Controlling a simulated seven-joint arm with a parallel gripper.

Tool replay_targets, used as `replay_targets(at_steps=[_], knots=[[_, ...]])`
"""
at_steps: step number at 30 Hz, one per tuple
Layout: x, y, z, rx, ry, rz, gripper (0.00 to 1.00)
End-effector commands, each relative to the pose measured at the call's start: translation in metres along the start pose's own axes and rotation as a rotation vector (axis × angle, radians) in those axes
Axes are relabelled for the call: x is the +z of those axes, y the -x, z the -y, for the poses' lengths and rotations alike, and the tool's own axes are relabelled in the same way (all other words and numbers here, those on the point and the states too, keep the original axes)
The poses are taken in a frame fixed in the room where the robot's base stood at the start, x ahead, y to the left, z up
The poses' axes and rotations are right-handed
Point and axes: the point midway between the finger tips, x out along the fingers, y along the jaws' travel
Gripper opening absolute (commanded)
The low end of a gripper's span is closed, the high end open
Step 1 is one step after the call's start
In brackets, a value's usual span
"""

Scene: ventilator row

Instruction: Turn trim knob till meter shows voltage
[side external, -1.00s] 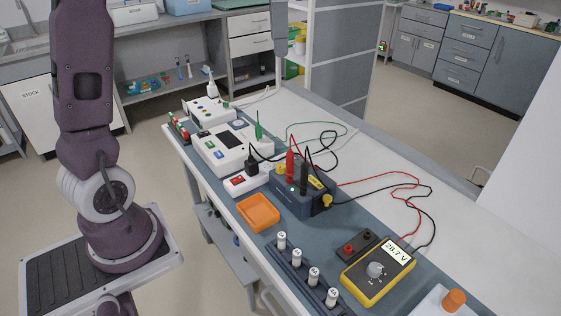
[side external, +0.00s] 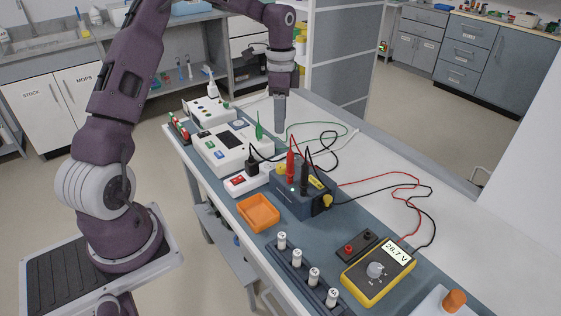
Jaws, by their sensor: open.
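The yellow meter (side external: 377,272) lies at the front right of the bench, its display reading what looks like 28.7 V. A dark blue box (side external: 297,195) stands mid-bench with red and black plugs in its top. A yellow knob (side external: 327,201) sits on its right side; I take it for the trim knob, though its marking is too small to read. My gripper (side external: 280,130) points down above the bench, behind and left of the blue box in the picture, apart from the knob. It is open and empty; its fingers show nearly edge-on.
Red and black leads (side external: 400,182) loop across the bench to the meter. An orange tray (side external: 258,212) and a rack of several white cylinders (side external: 298,267) lie in front. White devices (side external: 218,146) stand at left. An orange knob (side external: 455,300) is at the right corner.

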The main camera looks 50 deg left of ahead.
Motion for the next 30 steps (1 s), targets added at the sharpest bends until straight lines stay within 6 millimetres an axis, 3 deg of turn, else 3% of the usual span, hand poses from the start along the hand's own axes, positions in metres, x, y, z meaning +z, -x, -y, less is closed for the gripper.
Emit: replay_targets(at_steps=[1,4,15,20,27,30], knots=[[0.001,-0.026,-0.001,0.01,-0.001,0.003,0.5],[0.0,-0.063,0.002,0.005,-0.001,0.002,0.5],[0.0,-0.13,0.004,-0.001,0.001,0.0,0.5],[0.0,-0.144,0.005,-0.004,0.001,0.0,0.5],[0.0,-0.146,0.005,-0.004,0.002,-0.001,0.5],[0.0,-0.145,0.005,-0.005,0.002,-0.001,0.3]])
